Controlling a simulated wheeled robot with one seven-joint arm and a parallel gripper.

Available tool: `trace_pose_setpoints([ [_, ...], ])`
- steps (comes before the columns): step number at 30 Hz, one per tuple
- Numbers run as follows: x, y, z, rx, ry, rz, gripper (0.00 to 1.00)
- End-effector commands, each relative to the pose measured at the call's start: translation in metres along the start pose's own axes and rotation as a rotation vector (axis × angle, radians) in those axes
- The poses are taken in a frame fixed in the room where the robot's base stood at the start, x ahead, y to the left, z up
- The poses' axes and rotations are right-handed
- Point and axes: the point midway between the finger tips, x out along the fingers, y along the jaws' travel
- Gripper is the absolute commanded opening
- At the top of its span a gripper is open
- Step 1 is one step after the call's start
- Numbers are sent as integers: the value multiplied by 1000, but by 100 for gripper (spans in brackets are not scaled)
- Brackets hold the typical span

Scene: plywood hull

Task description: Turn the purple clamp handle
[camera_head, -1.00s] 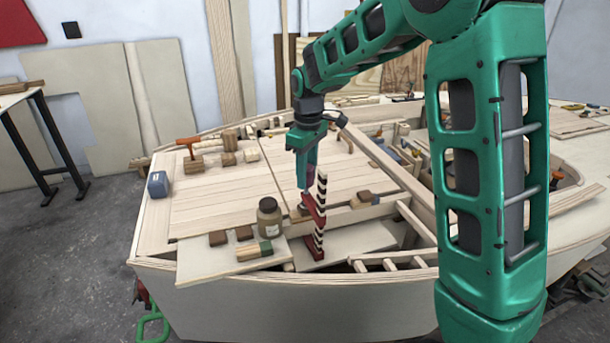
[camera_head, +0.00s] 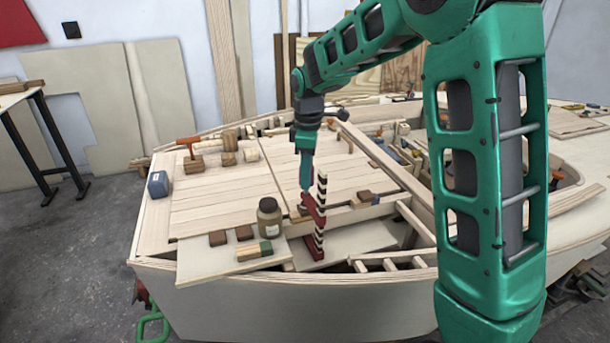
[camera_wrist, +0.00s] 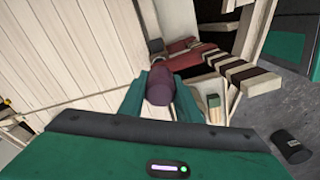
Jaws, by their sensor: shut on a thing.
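The purple clamp handle (camera_wrist: 160,88) is a short rounded grip between the two green fingers of my gripper (camera_wrist: 161,95) in the wrist view. My gripper is shut on it. In the head view my gripper (camera_head: 306,182) points down at the top of the clamp, and its fingers hide the handle. The clamp has a dark red body (camera_head: 314,212) and a black-and-white striped bar (camera_head: 321,190), standing upright at the edge of the deck panel. The red body (camera_wrist: 195,58) and striped bar (camera_wrist: 245,75) also show in the wrist view.
A brown jar (camera_head: 269,218) stands left of the clamp. A brown block (camera_head: 364,197) sits to the right. Open frame gaps (camera_head: 395,262) lie at the front right.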

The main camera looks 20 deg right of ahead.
Motion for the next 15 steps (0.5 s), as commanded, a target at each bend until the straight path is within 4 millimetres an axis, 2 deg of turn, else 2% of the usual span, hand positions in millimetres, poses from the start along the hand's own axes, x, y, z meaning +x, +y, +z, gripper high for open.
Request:
trace_pose_setpoints([
  [7, 1, -1, 0, 1, -2, -2, 8],
  [8, 1, -1, 0, 1, -2, -2, 35],
  [9, 1, -1, 0, 1, -2, -2, 44],
  [10, 1, -1, 0, 1, -2, -2, 49],
  [15, 0, 0, 0, 1, -1, -1, 49],
])
